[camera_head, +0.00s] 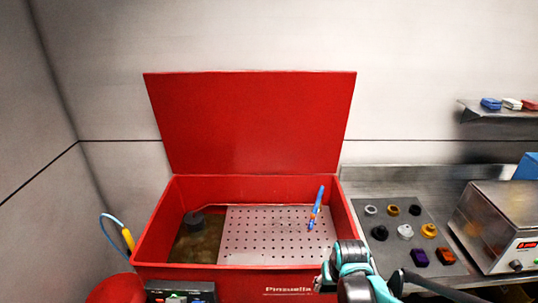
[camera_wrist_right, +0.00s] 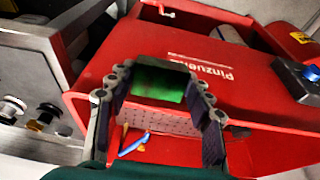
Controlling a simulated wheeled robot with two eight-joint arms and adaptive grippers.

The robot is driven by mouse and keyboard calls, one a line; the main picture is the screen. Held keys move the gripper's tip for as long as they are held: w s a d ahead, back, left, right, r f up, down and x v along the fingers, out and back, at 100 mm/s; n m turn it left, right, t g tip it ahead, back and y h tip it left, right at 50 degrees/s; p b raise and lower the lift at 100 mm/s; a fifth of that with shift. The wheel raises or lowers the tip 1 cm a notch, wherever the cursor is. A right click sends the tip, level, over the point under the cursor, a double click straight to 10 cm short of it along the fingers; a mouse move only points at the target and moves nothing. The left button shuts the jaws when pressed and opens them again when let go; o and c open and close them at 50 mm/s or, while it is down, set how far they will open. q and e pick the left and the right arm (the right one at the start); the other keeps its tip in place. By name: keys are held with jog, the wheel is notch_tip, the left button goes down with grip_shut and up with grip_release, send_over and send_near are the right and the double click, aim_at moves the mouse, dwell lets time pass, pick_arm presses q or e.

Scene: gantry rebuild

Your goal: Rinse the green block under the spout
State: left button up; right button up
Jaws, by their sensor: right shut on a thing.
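The green block (camera_wrist_right: 157,84) is between the fingers of my right gripper (camera_wrist_right: 158,92) in the right wrist view, and the gripper is shut on it. In the head view my right gripper (camera_head: 328,277) is at the front right edge of the red washer basin (camera_head: 157,222); the block cannot be made out there. The spout (camera_head: 316,208), blue with an orange part, stands tilted above the right side of the perforated tray (camera_head: 250,240) inside the basin. It also shows in the right wrist view (camera_wrist_right: 132,145), below the block. My left gripper is not in view.
The basin's red lid (camera_head: 250,120) stands open at the back. A dark round part (camera_head: 194,218) sits at the left of the basin. On the right are a mat (camera_head: 388,216) with several knobs and a metal box (camera_head: 500,225). The perforated tray looks clear.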

jog(key=shift+s+a+r, duration=0.1)
jog(key=shift+s, duration=0.1)
jog(key=shift+w, duration=0.1)
jog(key=w+d+r+m, duration=0.3)
jog(key=w+d, duration=0.3)
jog(key=d, duration=0.3)
jog(key=w+f+m+h, duration=0.1)
jog(key=w+m+h, duration=0.15)
jog(key=w, duration=0.65)
jog(key=a+f+n+y, duration=0.3)
jog(key=a+f+n, duration=0.3)
jog(key=a+f, duration=0.5)
jog(key=shift+m, duration=0.25)
jog(key=shift+w+d+f, duration=0.1)
jog(key=shift+w+f, duration=0.35)
jog(key=shift+w, duration=1.5)
jog(key=shift+w+d+f, duration=0.1)
jog(key=shift+w+f, duration=0.4)
jog(key=shift+w, duration=1.45)
jog(key=shift+w+d+f, duration=0.1)
jog(key=shift+w+f, duration=0.35)
jog(key=shift+w, duration=1.5)
